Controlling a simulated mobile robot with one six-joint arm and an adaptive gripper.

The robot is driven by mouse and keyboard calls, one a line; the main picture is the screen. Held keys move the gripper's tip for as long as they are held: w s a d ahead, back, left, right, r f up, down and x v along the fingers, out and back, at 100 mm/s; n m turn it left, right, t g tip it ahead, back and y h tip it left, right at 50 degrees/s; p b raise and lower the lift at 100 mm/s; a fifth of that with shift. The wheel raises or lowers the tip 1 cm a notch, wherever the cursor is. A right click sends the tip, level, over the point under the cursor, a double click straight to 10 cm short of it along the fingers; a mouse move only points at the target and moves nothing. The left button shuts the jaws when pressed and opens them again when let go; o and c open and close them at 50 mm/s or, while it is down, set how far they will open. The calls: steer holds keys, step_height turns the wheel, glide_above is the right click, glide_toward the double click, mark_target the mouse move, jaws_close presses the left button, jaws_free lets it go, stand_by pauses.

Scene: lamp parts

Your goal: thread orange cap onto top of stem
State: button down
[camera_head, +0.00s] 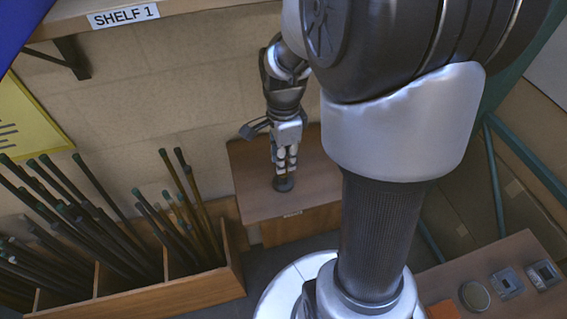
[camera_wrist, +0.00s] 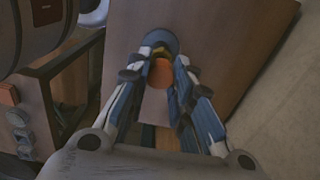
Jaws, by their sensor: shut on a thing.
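The orange cap (camera_wrist: 161,74) shows in the wrist view between the two fingers of my gripper (camera_wrist: 163,66), which is shut on it. Just beyond the cap is a small yellowish part, perhaps of the stem, and a dark round base (camera_wrist: 158,40) on the brown table top. The cap hides most of what lies behind it, so I cannot tell whether cap and stem touch. In the head view my gripper (camera_head: 285,165) points down over the dark base (camera_head: 284,184); the fingers hide the cap and stem there.
The small brown table (camera_head: 262,205) is otherwise bare. A wooden bin (camera_head: 190,292) with several dark rods stands at left. A second table (camera_head: 500,255) at lower right holds a round disc (camera_head: 475,296) and square parts. A labelled shelf (camera_head: 180,8) is above.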

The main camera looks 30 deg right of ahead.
steer(key=m, duration=0.4)
steer(key=shift+f+m+p, duration=0.1)
steer(key=shift+m+p, duration=0.2)
steer(key=shift+m, duration=0.1)
steer(key=shift+m, duration=0.5)
steer(key=c, duration=1.3)
jaws_free()
